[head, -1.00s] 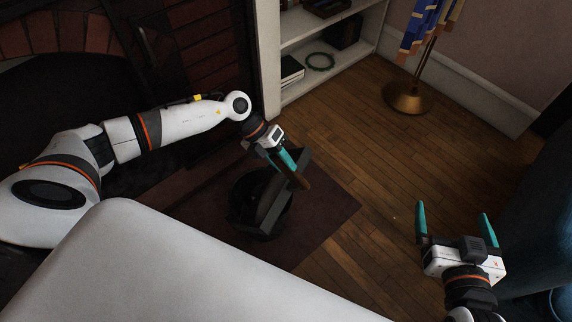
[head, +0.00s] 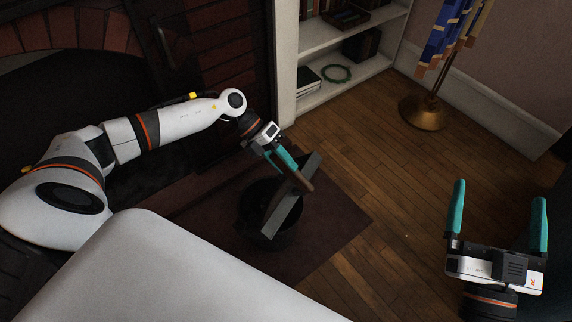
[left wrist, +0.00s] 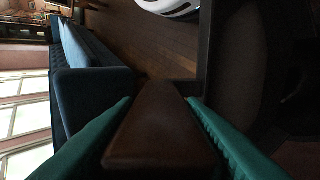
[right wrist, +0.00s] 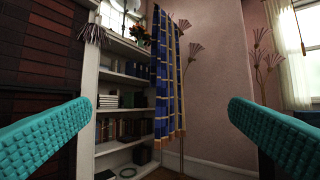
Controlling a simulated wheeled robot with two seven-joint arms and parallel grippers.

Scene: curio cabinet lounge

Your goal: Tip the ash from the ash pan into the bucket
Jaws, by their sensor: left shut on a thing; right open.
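The dark grey ash pan (head: 284,214) hangs steeply tilted over the black bucket (head: 254,207), which stands on the dark hearth mat and is partly hidden by the pan. My left gripper (head: 287,161) is shut on the pan's brown wooden handle (head: 303,182). In the left wrist view the handle (left wrist: 160,130) lies between the teal fingers, and a dark pan edge (left wrist: 205,50) rises beyond it. The pan's inside and any ash are not visible. My right gripper (head: 500,195) is open and empty, off to the right above the wooden floor.
The brick fireplace (head: 90,35) is at the left. A white bookshelf (head: 345,78) stands at the back, with a brass-based stand (head: 424,113) holding blue cloth beside it. The mat (head: 335,225) surrounds the bucket. The wooden floor (head: 385,165) right of it is clear.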

